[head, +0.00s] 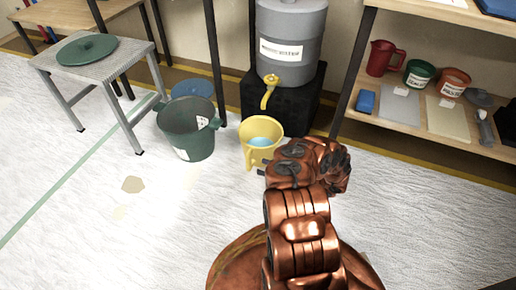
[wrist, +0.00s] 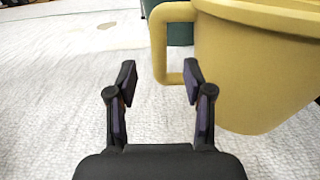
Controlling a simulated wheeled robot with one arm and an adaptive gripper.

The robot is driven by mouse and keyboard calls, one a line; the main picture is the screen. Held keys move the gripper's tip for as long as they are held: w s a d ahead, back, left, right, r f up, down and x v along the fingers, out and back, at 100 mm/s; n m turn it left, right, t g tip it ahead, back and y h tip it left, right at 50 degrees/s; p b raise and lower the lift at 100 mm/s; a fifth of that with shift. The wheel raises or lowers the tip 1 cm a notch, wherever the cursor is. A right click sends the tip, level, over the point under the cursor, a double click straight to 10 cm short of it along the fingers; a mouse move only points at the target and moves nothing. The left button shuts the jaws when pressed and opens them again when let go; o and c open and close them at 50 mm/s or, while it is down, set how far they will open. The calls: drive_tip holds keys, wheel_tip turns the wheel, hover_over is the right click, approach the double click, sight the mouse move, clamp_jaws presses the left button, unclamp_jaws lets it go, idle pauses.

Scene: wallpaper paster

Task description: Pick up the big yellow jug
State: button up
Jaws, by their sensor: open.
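The big yellow jug (head: 258,148) stands on the floor below the tap of a grey water barrel, with something light blue inside it. In the wrist view the jug (wrist: 262,75) fills the upper right, and its handle (wrist: 159,45) points left. My gripper (wrist: 158,75) is open. Its right finger overlaps the handle's lower part in the picture, and its left finger is out to the left of the handle. I cannot tell whether a finger touches the handle.
A dark green bucket (head: 188,140) stands left of the jug. The grey barrel (head: 291,40) sits on a black stand (head: 283,98) behind it. A wooden shelf (head: 430,130) with a red jug (head: 380,58) is at right. The floor at left is mostly clear.

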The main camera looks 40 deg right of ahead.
sight(248, 163)
drive_tip(key=shift+f+b+x, duration=0.15)
drive_tip(key=shift+b+x, duration=0.7)
drive_tip(key=shift+x, duration=0.8)
drive_tip(key=shift+f+b+x, duration=0.2)
drive_tip(key=shift+b+x, duration=0.6)
drive_tip(key=shift+x, duration=0.8)
drive_tip(key=shift+w+a+r, duration=0.1)
drive_tip(key=shift+w+a, duration=0.3)
drive_tip(key=shift+a, duration=0.05)
clamp_jaws()
